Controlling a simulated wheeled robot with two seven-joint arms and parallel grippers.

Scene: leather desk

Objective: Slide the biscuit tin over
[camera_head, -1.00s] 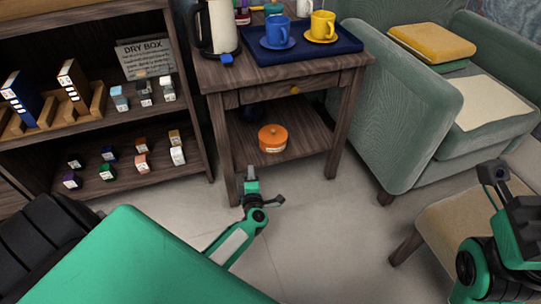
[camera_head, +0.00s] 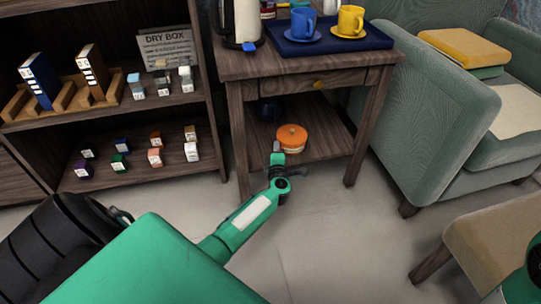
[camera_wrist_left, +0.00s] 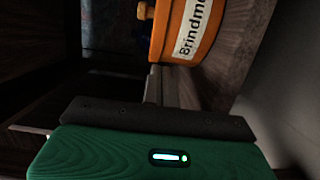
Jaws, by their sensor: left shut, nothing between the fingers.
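The biscuit tin is a round orange tin (camera_head: 291,138) with a pale label, on the lower shelf (camera_head: 325,146) of the dark wooden side table. In the left wrist view the tin (camera_wrist_left: 207,20) shows close up, turned sideways in the picture, with a white label and a wooden knob. My left gripper (camera_head: 277,148) is shut and empty at the shelf's front, just left of and in front of the tin. Its fingertips (camera_wrist_left: 154,75) are very close to the tin's side; I cannot tell if they touch. My right gripper is out of view.
A dark blue round object (camera_head: 268,109) sits behind the tin, to its left. Table legs (camera_head: 369,135) bound the shelf opening. A blue tray (camera_head: 330,37) with cups is on top. A bookcase (camera_head: 213,95) stands left, a green armchair (camera_head: 430,120) right. The shelf right of the tin looks clear.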

